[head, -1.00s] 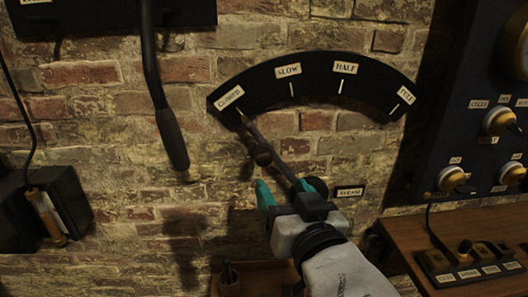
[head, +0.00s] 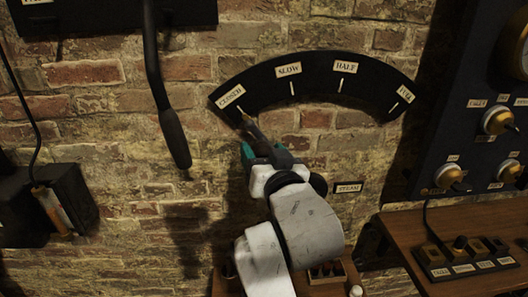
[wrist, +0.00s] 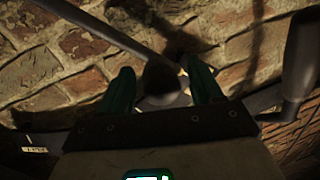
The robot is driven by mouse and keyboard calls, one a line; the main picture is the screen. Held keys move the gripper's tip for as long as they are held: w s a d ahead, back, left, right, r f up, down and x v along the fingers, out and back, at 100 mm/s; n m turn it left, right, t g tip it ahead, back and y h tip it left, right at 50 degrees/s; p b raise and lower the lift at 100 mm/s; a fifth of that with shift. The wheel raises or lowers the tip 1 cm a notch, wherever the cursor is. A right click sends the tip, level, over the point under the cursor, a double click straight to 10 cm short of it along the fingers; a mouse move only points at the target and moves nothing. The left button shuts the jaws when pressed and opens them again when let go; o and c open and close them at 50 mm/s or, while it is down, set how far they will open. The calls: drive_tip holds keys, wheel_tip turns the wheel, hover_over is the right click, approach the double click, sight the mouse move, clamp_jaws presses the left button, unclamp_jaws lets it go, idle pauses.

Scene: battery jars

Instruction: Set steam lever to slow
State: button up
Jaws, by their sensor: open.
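The steam lever (head: 254,130) is a dark arm on the brick wall, angled up and left, with its tip at the CLOSED mark of the black arc-shaped scale (head: 314,66). The SLOW label (head: 288,70) is the second from the left. A small STEAM plate (head: 348,188) is on the wall at the lower right. My gripper (head: 264,151) has teal fingers and is open over the lever. In the wrist view, the lever's round dark knob (wrist: 162,80) shows between the open fingertips (wrist: 160,66). Contact with the fingers cannot be told. In the head view my gripper hides the knob.
A long black lever with a thick handle (head: 174,138) hangs to the left of the scale. A dark control panel (head: 460,130) with knobs stands at the right. A wooden shelf (head: 400,222) below it carries a small switch block (head: 466,258).

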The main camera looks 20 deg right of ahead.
clamp_jaws()
idle(0.6)
